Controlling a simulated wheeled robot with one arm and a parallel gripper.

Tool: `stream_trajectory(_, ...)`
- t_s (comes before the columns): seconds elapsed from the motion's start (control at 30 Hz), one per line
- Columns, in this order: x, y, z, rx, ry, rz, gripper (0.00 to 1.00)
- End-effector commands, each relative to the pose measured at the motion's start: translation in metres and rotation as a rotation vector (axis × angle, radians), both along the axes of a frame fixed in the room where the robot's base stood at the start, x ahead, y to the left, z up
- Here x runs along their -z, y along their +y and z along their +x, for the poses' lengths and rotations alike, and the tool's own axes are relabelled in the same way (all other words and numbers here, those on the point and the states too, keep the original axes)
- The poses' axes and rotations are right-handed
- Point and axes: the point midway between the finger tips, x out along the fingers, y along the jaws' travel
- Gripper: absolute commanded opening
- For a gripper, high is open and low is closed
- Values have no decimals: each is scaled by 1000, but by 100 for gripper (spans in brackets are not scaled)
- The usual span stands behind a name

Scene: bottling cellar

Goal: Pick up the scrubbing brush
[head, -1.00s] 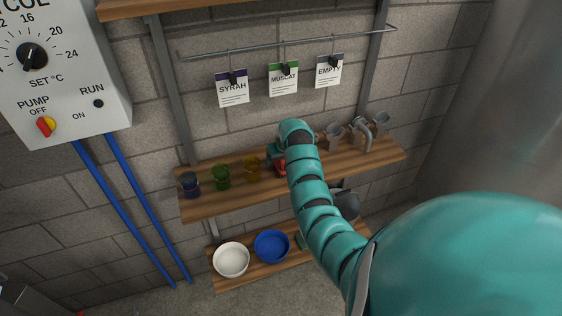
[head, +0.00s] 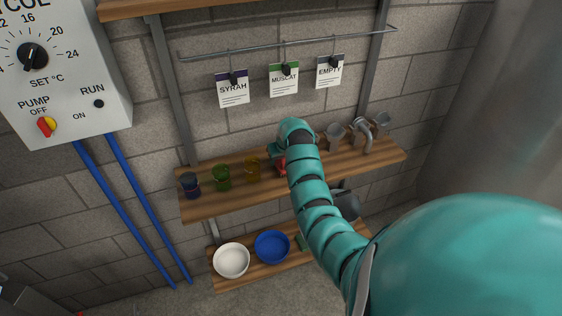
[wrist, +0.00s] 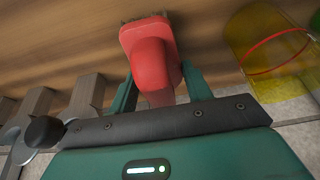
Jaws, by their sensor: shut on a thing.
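The scrubbing brush (wrist: 146,38) is red, with brown bristles at its far end in the wrist view. My gripper (wrist: 161,84) is shut on the brush's red handle, with one teal finger on each side. The bristle end is at or very close to the wooden shelf; I cannot tell if they touch. In the head view a small red part of the brush (head: 281,167) shows at the upper shelf (head: 225,201), and my arm hides the rest of it.
Blue, green and yellow cups (head: 252,169) stand left of the brush; the yellow one is close by. Grey metal fittings (head: 335,137) stand to the right. White and blue bowls (head: 231,260) sit on the lower shelf. Cards (head: 283,79) hang from a rail above.

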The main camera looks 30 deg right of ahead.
Motion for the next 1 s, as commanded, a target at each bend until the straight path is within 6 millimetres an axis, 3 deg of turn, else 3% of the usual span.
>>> stream_trajectory(0.2, -25, 1, 1, -1, -6, -2, 24)
stream_trajectory(0.63, -64, -1, -36, 1, -1, 1, 24)
stream_trajectory(0.8, -89, -1, -55, 0, 1, 5, 24)
stream_trajectory(1.0, -100, -1, -77, 1, -1, 8, 24)
